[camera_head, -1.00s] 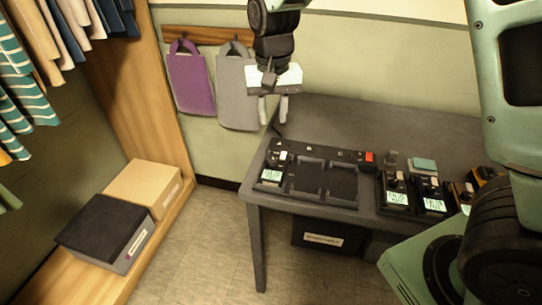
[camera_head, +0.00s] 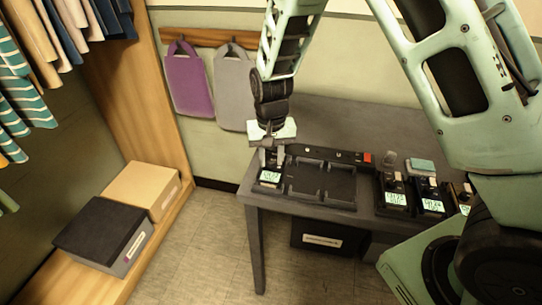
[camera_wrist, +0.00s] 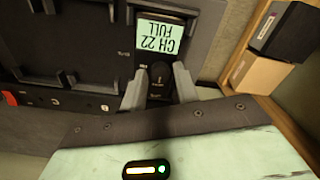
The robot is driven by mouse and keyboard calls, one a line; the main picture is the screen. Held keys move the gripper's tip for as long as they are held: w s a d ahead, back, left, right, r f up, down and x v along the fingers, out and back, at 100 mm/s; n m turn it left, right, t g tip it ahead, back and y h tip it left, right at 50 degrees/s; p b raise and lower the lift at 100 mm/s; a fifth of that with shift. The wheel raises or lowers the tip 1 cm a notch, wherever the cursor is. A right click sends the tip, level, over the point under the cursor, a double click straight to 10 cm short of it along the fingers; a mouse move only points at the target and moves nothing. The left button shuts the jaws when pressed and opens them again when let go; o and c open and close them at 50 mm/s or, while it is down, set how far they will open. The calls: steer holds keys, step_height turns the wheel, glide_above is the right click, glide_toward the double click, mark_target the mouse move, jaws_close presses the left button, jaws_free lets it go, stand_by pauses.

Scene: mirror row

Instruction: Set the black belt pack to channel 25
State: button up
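A black belt pack (camera_head: 269,177) sits in the left slot of the dark charging dock (camera_head: 320,199) on the table. In the wrist view the belt pack (camera_wrist: 187,18) shows upside down, with a lit screen (camera_wrist: 159,37) reading "CH 22 FULL". A dark round knob (camera_wrist: 160,75) with a pale mark lies below the screen in that view. My gripper (camera_wrist: 159,74) has its two fingertips on either side of the knob, with small gaps seemingly left. In the head view my gripper (camera_head: 270,157) is low over the far end of the pack.
More belt packs with lit screens (camera_head: 397,198) stand at the right of the table (camera_head: 255,202). The dock's other slots look empty. A red button (camera_head: 367,158) is on its back strip. Bags (camera_head: 187,82) hang on the wall; two boxes (camera_head: 103,232) sit on the left bench.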

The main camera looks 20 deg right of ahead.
steer(key=shift+c, duration=0.3)
jaws_close()
steer(key=shift+r+m+p, duration=0.1)
steer(key=shift+m+p, duration=0.2)
steer(key=shift+m, duration=0.1)
steer(key=shift+m+p, duration=1)
steer(key=shift+m, duration=0.2)
steer(key=shift+m+p, duration=1.45)
steer(key=shift+m, duration=0.85)
steer(key=shift+o, duration=0.3)
jaws_free()
